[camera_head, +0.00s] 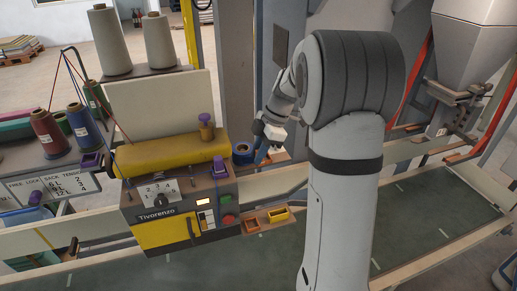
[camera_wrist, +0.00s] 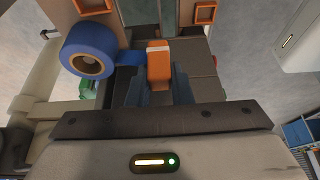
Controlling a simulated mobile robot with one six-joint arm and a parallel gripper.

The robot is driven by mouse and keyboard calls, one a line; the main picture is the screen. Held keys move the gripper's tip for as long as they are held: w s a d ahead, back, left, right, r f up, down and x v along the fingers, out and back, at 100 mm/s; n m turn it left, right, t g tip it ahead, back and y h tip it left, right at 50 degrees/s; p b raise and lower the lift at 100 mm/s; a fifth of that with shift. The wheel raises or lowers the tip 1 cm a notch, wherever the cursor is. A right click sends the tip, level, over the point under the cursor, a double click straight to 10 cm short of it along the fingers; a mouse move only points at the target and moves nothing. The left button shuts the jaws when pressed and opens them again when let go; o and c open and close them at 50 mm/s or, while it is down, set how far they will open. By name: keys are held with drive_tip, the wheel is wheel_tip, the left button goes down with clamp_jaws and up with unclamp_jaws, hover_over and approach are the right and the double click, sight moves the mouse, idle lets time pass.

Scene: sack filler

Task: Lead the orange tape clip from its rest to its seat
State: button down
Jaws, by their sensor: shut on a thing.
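The orange tape clip (camera_wrist: 158,68), with a pale band across it, is between the dark blue fingers of my gripper (camera_wrist: 158,88) in the wrist view. The gripper is shut on it. A strip of blue tape (camera_wrist: 129,58) runs from the blue tape roll (camera_wrist: 88,52) on the left to the clip. In the head view my gripper (camera_head: 264,152) is just right of the blue roll (camera_head: 241,153), beside the sewing machine's yellow housing. I cannot make out the clip there. Two square orange frames, one at the upper right (camera_wrist: 205,13), show in the wrist view; I cannot tell which is rest or seat.
The control box (camera_head: 165,205) with dial and buttons stands left of my arm. Thread cones (camera_head: 108,40) stand behind. A green conveyor belt (camera_head: 430,225) runs along the front right.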

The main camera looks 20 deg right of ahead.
drive_tip(key=s, duration=0.1)
drive_tip(key=b, duration=0.6)
hover_over(246, 224)
drive_tip(key=d, duration=0.2)
drive_tip(key=shift+f, duration=4.95)
drive_tip(key=f+b, duration=0.5)
drive_tip(key=shift+a+f, duration=0.1)
drive_tip(key=shift+a, duration=0.15)
drive_tip(key=c, duration=1.2)
unclamp_jaws()
